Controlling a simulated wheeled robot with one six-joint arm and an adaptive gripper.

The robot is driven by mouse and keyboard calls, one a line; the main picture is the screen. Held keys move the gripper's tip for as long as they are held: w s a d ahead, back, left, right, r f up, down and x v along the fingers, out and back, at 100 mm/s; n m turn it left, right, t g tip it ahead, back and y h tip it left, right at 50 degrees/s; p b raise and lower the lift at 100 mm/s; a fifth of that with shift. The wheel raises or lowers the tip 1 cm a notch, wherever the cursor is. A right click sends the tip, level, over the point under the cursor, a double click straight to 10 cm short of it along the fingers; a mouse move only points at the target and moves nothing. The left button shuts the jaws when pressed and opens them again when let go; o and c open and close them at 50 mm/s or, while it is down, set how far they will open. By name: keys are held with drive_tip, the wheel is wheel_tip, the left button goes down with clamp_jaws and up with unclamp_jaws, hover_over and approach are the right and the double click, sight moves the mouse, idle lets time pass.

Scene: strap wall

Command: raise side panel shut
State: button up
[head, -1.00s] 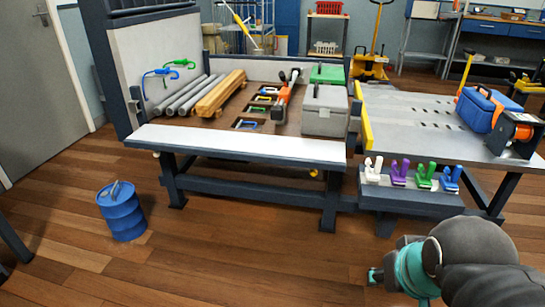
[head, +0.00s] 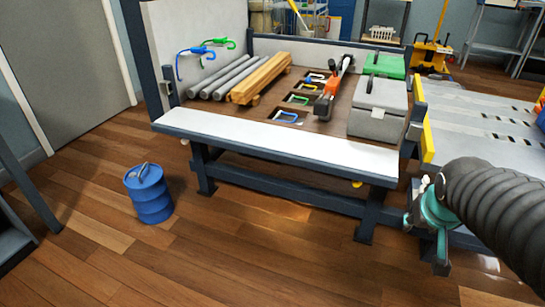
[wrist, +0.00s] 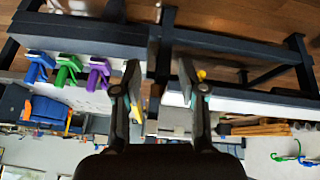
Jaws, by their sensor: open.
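The side panel (head: 275,143) is a long pale board with a dark edge. It lies folded outward, nearly flat, along the front of the cargo bed in the head view. A small yellow knob (head: 357,184) shows under its right end. My gripper (head: 427,222) is just right of that end, in front of the bed's corner. In the wrist view, which looks upside down, my two fingers (wrist: 160,84) are spread with nothing held between them. The pale panel strip (wrist: 262,106) and the yellow knob (wrist: 201,75) show beside the right finger.
The bed holds grey pipes (head: 222,79), wooden beams (head: 262,78), a grey case (head: 378,107) and a green case (head: 384,65). A blue drum (head: 149,194) stands on the floor at left. Floor in front is clear. Colored clamps (wrist: 67,70) show in the wrist view.

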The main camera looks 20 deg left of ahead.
sight(265, 146)
drive_tip(key=w+a+f+n+b, duration=0.1)
drive_tip(key=w+a+f+n, duration=0.1)
drive_tip(key=w+f, duration=0.8)
drive_tip(key=w+a+f+n+b, duration=0.1)
drive_tip(key=w+a+f+b, duration=0.15)
drive_tip(key=w+f, duration=0.75)
drive_tip(key=w+a+f+n+t+y, duration=0.35)
drive_tip(key=w+a+f+y, duration=0.35)
drive_tip(key=w+a+f, duration=0.45)
drive_tip(key=a+n+y, duration=0.1)
drive_tip(key=a+y, duration=0.4)
drive_tip(key=a, duration=0.3)
drive_tip(key=s+a+r+n+g+y, duration=0.3)
drive_tip(key=r+y, duration=0.3)
drive_tip(key=r, duration=0.1)
drive_tip(key=s+a+r+n+g+y, duration=0.25)
drive_tip(key=s+r+y, duration=0.2)
drive_tip(key=r, duration=0.25)
drive_tip(key=shift+y, duration=0.35)
drive_tip(key=x, duration=1.3)
drive_tip(key=shift+w+a+r, duration=0.1)
drive_tip(key=shift+w+a, duration=0.15)
drive_tip(key=shift+w, duration=0.2)
